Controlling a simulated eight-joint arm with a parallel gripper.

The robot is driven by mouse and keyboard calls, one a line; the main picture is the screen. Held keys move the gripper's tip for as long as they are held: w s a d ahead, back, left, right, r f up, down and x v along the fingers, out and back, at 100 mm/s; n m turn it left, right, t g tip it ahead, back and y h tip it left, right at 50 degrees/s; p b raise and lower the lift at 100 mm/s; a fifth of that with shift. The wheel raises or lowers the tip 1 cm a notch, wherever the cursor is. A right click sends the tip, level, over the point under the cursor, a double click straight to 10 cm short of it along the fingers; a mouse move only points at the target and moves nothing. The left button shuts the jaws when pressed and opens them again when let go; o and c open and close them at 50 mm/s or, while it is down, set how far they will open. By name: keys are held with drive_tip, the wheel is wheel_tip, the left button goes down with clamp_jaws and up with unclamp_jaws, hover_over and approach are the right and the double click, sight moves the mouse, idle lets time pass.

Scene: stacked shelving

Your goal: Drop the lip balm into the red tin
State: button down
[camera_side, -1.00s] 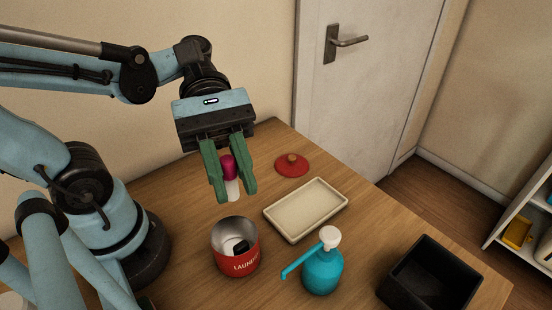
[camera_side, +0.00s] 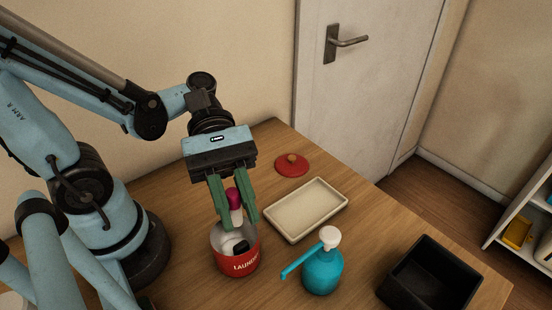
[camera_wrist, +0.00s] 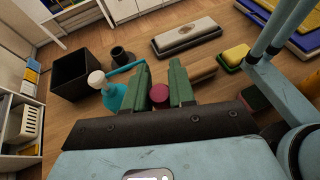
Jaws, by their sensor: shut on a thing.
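The lip balm (camera_side: 235,203) has a magenta cap and a white lower body. My gripper (camera_side: 238,219) is shut on it, with one green finger on each side. The lip balm hangs upright, its lower end at the mouth of the red tin (camera_side: 239,264). The tin is open, has white lettering, and holds something dark and white inside; the fingers partly cover its rim. In the wrist view the magenta cap (camera_wrist: 159,95) shows between the green fingers (camera_wrist: 163,98); the tin cannot be made out there.
A black open box (camera_side: 392,291) is at the front right.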

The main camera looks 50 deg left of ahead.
drive_tip(key=c, duration=0.9)
unclamp_jaws()
drive_tip(key=shift+o, duration=0.2)
drive_tip(key=shift+w+a+r, duration=0.2)
drive_tip(key=shift+a, duration=0.25)
wheel_tip(320, 180, up, 8)
drive_tip(key=a, duration=0.1)
drive_tip(key=shift+w+a, duration=0.25)
drive_tip(key=shift+a, duration=0.15)
drive_tip(key=shift+f, duration=0.15)
